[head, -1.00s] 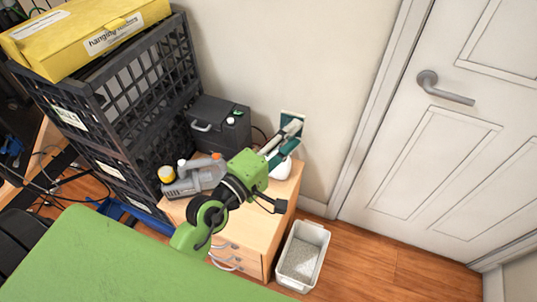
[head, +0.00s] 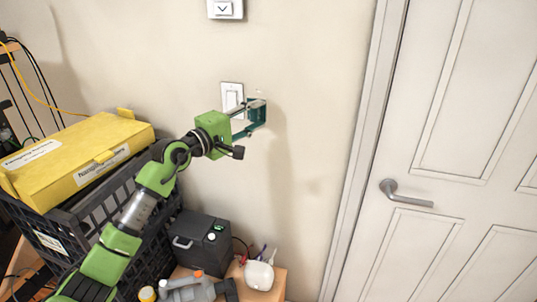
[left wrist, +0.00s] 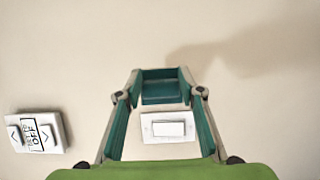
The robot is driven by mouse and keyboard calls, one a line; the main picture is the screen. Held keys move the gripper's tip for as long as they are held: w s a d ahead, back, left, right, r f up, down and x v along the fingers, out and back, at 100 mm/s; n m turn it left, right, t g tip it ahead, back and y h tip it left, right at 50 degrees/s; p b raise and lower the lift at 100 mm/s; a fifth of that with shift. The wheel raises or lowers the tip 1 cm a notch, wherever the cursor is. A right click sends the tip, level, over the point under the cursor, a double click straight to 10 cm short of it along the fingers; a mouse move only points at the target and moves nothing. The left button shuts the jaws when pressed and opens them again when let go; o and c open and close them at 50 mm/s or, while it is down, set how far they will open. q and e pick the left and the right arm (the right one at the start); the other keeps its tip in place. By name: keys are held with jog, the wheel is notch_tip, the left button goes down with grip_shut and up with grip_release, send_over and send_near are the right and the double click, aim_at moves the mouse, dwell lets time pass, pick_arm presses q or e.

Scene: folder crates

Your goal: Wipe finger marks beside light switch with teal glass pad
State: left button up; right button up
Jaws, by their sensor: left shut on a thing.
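My left gripper (head: 250,120) is shut on the teal glass pad (head: 257,112) and holds it up at the wall, just right of the light switch (head: 231,95). The switch is a white rocker on a white plate, partly behind the fingers. In the left wrist view the pad (left wrist: 160,86) sits between the fingertips, and the switch (left wrist: 168,128) shows between the fingers. Whether the pad touches the wall I cannot tell. A faint small mark (head: 259,92) shows on the wall just above the pad. My right gripper is out of view.
A white control with arrows (head: 225,9) is higher on the wall. Below are a black crate (head: 105,215) with a yellow box (head: 80,160), and a wooden cabinet (head: 280,282) bearing a dark box (head: 203,240) and a white container (head: 258,275). A door (head: 460,130) stands right.

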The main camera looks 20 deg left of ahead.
aim_at(248, 99)
pick_arm(q)
jog(key=a+r, duration=0.1)
jog(key=r, duration=0.1)
jog(key=w+a+r, duration=0.1)
jog(key=r, duration=0.1)
jog(key=shift+w+a, duration=0.1)
jog(key=shift+a, duration=0.05)
jog(key=shift+w+f+b, duration=0.1)
jog(key=shift+w+b, duration=0.4)
jog(key=shift+w+d+p, duration=0.25)
jog(key=shift+d+p, duration=0.2)
jog(key=shift+d, duration=0.9)
jog(key=shift+w+d+p, duration=0.3)
jog(key=shift+d+p, duration=0.15)
jog(key=shift+d, duration=0.95)
jog(key=shift+w+d+p, duration=0.25)
jog(key=shift+d+p, duration=0.2)
jog(key=shift+d, duration=0.9)
